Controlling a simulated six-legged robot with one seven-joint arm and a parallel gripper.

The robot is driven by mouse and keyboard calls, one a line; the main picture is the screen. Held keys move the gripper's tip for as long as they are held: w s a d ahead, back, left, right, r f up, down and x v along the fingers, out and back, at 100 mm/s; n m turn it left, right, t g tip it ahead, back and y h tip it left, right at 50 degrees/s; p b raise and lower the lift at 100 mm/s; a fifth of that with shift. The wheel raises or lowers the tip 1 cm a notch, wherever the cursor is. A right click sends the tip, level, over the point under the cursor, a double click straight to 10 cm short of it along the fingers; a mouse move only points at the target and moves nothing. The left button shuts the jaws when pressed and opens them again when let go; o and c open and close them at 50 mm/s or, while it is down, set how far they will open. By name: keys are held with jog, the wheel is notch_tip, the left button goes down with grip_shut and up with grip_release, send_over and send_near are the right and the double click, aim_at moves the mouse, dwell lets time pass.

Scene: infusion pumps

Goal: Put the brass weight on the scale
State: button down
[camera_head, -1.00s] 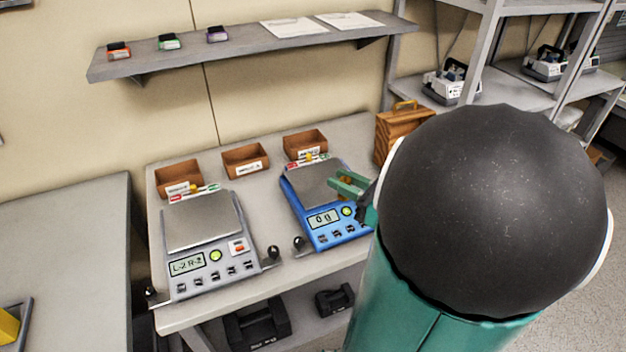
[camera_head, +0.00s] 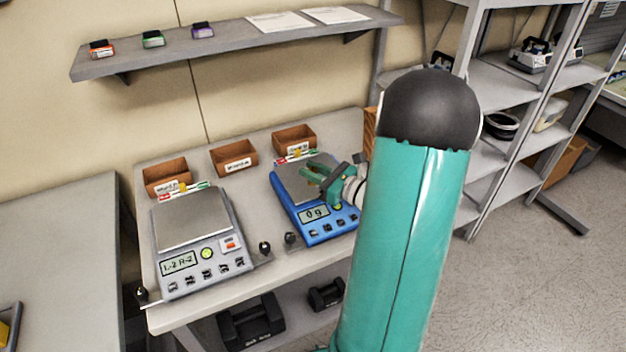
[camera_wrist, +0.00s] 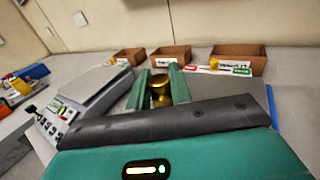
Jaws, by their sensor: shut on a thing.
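The brass weight (camera_wrist: 161,90) is a small gold cylinder between the green fingers of my gripper (camera_wrist: 160,82) in the wrist view. My gripper is shut on it; in the head view my gripper (camera_head: 314,174) hides most of it. The blue scale (camera_head: 318,228) stands on the right of the bench and its display reads 0 g. My fingers are over its grey metal pan (camera_head: 290,180). I cannot tell the gap between weight and pan. A grey scale (camera_head: 195,220) stands to the left, its display reading L-2 R-2.
Three brown boxes, left (camera_head: 166,176), middle (camera_head: 234,157) and right (camera_head: 294,138), line the back of the bench. Small black-knobbed parts (camera_head: 264,248) lie between the scales. A wall shelf (camera_head: 235,47) hangs above. Black weights (camera_head: 252,320) sit below the bench.

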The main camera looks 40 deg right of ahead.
jog(key=shift+f, duration=1.5)
jog(key=shift+f, duration=0.15)
jog(key=c, duration=1.3)
grip_release()
jog(key=shift+o, duration=0.2)
